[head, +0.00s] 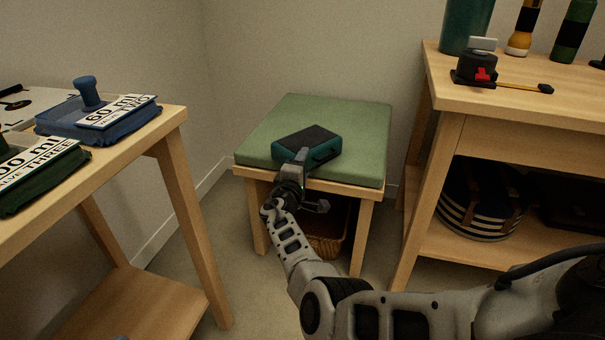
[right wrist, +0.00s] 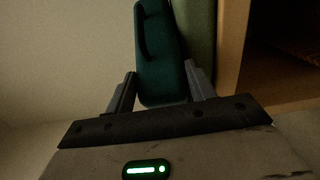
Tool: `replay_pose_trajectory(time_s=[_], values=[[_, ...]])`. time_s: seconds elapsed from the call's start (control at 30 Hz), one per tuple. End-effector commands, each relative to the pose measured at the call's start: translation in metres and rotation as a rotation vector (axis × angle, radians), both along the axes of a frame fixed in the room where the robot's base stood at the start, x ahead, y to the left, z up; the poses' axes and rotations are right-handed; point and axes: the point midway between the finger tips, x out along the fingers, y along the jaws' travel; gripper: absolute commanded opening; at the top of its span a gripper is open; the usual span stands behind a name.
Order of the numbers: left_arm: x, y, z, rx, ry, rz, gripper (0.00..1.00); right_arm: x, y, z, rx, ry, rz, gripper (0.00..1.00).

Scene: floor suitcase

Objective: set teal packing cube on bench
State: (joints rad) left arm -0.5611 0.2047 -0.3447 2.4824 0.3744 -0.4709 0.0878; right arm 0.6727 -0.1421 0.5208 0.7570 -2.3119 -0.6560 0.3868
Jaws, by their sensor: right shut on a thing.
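The teal packing cube (head: 323,153) has a dark top and a handle loop on its side. In the head view it is at the front part of the green cushion of the bench (head: 355,122). I cannot tell whether it rests fully on the cushion. My right gripper (head: 300,160) reaches in from the front and is shut on the cube's near end. In the right wrist view the cube (right wrist: 160,60) sits between the two fingers (right wrist: 160,92), with the green cushion close beside it. My left gripper is not in view.
A wooden table (head: 172,122) at left holds blue and green labelled items. A wooden shelf unit (head: 440,90) at right carries a tape measure (head: 476,70) and bottles, with a striped basket (head: 475,205) below. A wicker basket (head: 328,235) is under the bench. The cushion's back is clear.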

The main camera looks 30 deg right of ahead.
Motion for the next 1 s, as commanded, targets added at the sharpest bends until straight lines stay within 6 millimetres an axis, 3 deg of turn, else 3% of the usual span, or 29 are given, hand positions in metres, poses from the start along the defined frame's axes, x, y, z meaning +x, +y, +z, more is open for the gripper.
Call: replay_pose_trajectory(time_s=[0.37, 0.4, 0.47, 0.83, 0.93, 1.0], values=[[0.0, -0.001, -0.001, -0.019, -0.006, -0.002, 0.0, 0.0, 0.0, -0.003, -0.003, -0.004, 0.0, 0.23], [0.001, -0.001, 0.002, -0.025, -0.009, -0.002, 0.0, 0.0, 0.0, -0.003, -0.002, -0.001, 0.0, 0.6], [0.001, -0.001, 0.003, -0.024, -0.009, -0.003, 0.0, 0.0, 0.0, -0.003, -0.001, -0.001, 0.0, 0.76], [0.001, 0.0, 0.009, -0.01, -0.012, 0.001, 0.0, 0.0, 0.0, 0.004, 0.0, 0.0, 0.0, 0.76], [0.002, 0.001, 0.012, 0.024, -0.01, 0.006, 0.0, -0.01, 0.011, 0.003, -0.002, 0.002, 0.001, 0.76], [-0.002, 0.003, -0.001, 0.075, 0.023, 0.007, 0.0, -0.018, 0.022, 0.004, 0.0, 0.003, 0.003, 0.76]])
